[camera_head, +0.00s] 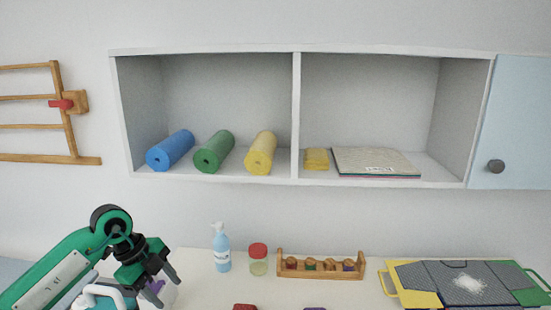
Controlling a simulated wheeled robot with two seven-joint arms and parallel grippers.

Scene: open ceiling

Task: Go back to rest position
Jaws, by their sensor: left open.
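My left arm comes in from the lower left, with a green link and dark joints. My left gripper (163,278) is open at the left end of the table, its dark fingers pointing down and to the right. A white thing with a purple mark shows just behind and below its fingers; I cannot tell whether they touch. No object is seen held between the fingers. My right gripper and right arm are not in view.
A wall shelf (297,120) holds three rolls, a yellow block and a flat stack. On the table (210,291) stand a blue pump bottle (221,250), a red-lidded jar (258,262), a wooden rack (320,274) and a grey-and-yellow tray (415,299) at the right.

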